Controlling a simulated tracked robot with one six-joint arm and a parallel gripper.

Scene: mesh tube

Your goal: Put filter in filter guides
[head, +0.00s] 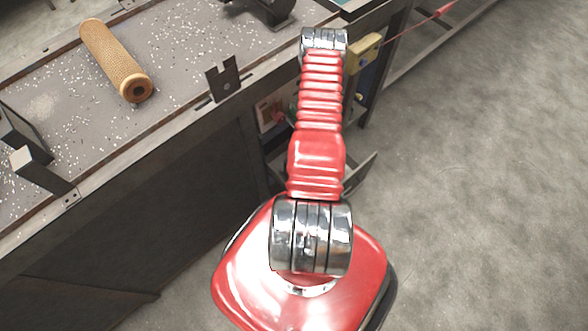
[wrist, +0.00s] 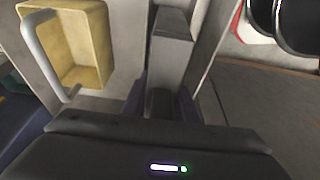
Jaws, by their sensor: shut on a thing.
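The filter, a tan mesh tube (head: 112,58) with an orange-brown end ring, lies on its side on the speckled bench top in the head view. A dark upright notched plate (head: 223,78) stands at the bench's near edge, right of the tube. I cannot tell whether it is a filter guide. My gripper (wrist: 160,108) is in the wrist view and hidden behind my red arm in the head view. It appears shut on a grey bar-like part (wrist: 170,55); the contact is dark and unclear. My gripper is well apart from the tube.
The bench top (head: 175,50) has raised edges and scattered white flecks. A dark block and bracket (head: 30,160) stand at its left. A yellow box (wrist: 72,45) with a pale handle is beside my gripper. Open concrete floor (head: 480,190) lies to the right.

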